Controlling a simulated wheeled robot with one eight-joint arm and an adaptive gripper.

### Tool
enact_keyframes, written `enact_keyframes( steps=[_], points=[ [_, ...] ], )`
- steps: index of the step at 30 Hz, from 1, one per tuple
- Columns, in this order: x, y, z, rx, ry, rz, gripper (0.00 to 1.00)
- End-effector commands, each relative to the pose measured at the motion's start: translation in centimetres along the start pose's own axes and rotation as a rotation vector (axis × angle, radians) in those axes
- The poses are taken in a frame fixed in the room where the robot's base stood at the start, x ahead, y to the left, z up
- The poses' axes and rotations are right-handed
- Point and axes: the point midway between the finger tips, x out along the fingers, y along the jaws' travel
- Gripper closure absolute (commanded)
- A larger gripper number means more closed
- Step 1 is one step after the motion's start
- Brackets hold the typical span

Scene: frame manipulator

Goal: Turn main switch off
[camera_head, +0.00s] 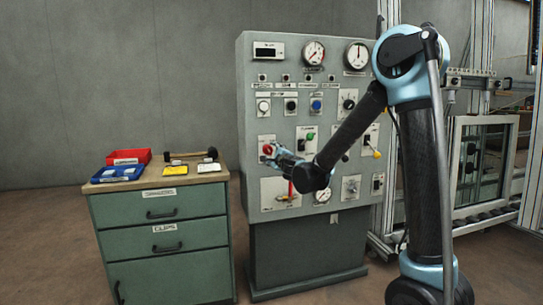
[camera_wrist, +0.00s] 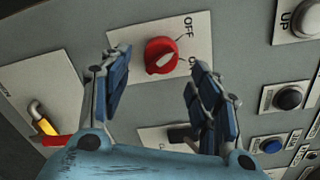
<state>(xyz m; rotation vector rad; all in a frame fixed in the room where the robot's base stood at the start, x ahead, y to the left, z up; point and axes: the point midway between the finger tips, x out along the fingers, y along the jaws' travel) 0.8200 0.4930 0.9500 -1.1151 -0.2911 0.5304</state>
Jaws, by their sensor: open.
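The main switch (camera_wrist: 162,57) is a red rotary knob on a pale plate marked OFF and ON. In the wrist view the white mark on its face slants between upper right and lower left. In the head view the red knob (camera_head: 267,149) sits on the left side of the grey control panel (camera_head: 250,100). My gripper (camera_wrist: 155,90) is open, with one blue-padded finger on each side of the knob in the picture. Nothing is between the fingers, and I cannot tell how far the tips are from the panel. In the head view my gripper (camera_head: 276,158) is at the panel's left side.
A red-handled lever with a yellow part (camera_wrist: 45,125) is left of the knob in the wrist view. Several buttons are at the right, including a blue one (camera_wrist: 272,146). A green cabinet (camera_head: 160,235) with trays stands left of the panel.

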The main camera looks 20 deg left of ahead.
Motion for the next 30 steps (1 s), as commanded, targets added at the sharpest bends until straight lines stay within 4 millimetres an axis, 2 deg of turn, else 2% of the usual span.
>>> enact_keyframes(
  steps=[1,6,12,18,30],
  points=[
    [-1.1,0.0,0.0,0.000,-0.001,0.001,0.43],
    [-4.1,0.1,0.0,0.001,-0.002,0.001,0.43],
    [-6.9,0.1,0.0,0.002,-0.001,0.001,0.43],
    [-8.2,0.1,0.0,0.002,-0.001,0.001,0.43],
    [-8.4,0.0,-0.1,-0.002,-0.002,0.000,0.43]
  ],
)
